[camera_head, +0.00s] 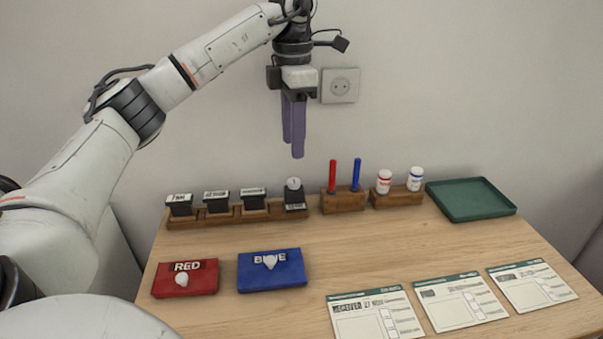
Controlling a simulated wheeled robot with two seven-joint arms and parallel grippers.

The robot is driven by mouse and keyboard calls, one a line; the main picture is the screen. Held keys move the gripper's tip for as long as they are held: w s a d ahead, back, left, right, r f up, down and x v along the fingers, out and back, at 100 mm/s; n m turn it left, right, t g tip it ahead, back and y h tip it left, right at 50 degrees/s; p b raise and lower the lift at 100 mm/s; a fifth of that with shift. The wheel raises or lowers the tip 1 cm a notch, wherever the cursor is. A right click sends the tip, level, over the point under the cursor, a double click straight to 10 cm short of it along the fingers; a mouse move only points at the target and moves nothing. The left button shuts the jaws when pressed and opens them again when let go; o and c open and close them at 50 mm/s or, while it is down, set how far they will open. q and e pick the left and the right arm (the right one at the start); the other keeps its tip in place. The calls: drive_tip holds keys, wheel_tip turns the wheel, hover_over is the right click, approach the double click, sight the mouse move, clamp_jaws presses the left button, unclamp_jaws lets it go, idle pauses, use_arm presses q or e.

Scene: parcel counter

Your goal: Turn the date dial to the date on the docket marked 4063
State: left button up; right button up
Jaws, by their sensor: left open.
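The date stamp (294,195) stands at the right end of the wooden stamp rack; it is black with a pale round top that looks like the dial, and I cannot read its setting. Three dockets with green headers lie along the front right: a left docket (375,321), a middle docket (459,308) and a right docket (533,290). My left gripper (293,150) points down, open and empty, in the air above the date stamp.
The rack (235,214) also holds several black stamps. A red ink pad (185,285) and blue ink pad (272,277) lie in front. Behind are a pen block (343,203), a bottle holder (400,198) and a green tray (470,200). The counter's middle is clear.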

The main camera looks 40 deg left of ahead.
sight(294, 180)
use_arm(q)
wheel_tip(294, 180, down, 9)
drive_tip(key=shift+f+b, duration=0.1)
drive_tip(key=shift+b, duration=0.55)
use_arm(e)
drive_tip(key=shift+s+f, duration=0.25)
drive_tip(key=shift+f, duration=0.55)
use_arm(q)
drive_tip(key=shift+c, duration=0.4)
use_arm(e)
drive_tip(key=shift+w, duration=0.1)
